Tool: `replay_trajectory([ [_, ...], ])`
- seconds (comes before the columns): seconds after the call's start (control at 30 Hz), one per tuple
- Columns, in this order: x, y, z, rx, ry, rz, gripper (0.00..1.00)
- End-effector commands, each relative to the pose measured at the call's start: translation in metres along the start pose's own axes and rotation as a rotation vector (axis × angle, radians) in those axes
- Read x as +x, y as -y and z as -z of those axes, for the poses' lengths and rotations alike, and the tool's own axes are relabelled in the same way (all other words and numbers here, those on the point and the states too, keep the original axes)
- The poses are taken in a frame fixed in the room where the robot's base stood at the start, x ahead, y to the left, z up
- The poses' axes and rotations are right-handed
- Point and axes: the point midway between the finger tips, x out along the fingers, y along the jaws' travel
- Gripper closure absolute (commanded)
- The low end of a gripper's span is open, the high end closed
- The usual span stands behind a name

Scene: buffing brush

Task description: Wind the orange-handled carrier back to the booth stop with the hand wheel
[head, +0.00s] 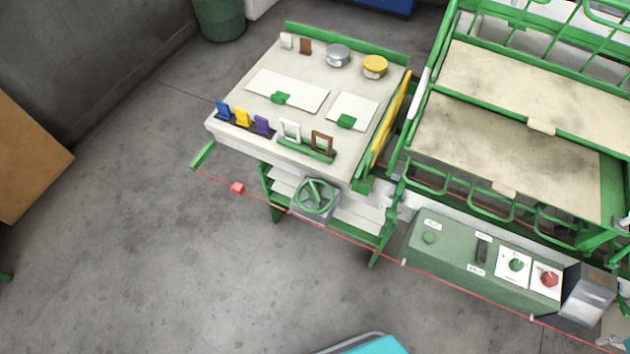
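The green hand wheel (316,196) sits on a grey box below the front edge of the bench (222,128). Its rim and spokes are in plain view and nothing touches it. I cannot make out a carrier with an orange handle. I cannot tell which part is the booth stop. My gripper is not in view.
Blue, yellow and purple holders (242,118) stand on the bench's left edge. White and brown frames (321,144) stand at its front. A red line with a red block (237,188) crosses before the bench. A green control panel (480,262) is at right.

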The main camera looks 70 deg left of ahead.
Motion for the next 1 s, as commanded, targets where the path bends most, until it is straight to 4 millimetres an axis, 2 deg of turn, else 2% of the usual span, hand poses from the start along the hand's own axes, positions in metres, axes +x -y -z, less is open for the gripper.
replay_trajectory([
  [0.03,-0.021,0.000,0.000,0.000,0.000,0.000,0.49],
  [0.2,-0.054,0.000,0.000,0.000,0.000,0.000,0.49],
  [0.4,-0.084,0.000,0.000,0.000,0.000,0.000,0.49],
  [0.6,-0.097,0.000,0.000,0.000,0.000,-0.001,0.49],
  [1.0,-0.097,0.000,0.000,0.000,0.000,-0.001,0.49],
])
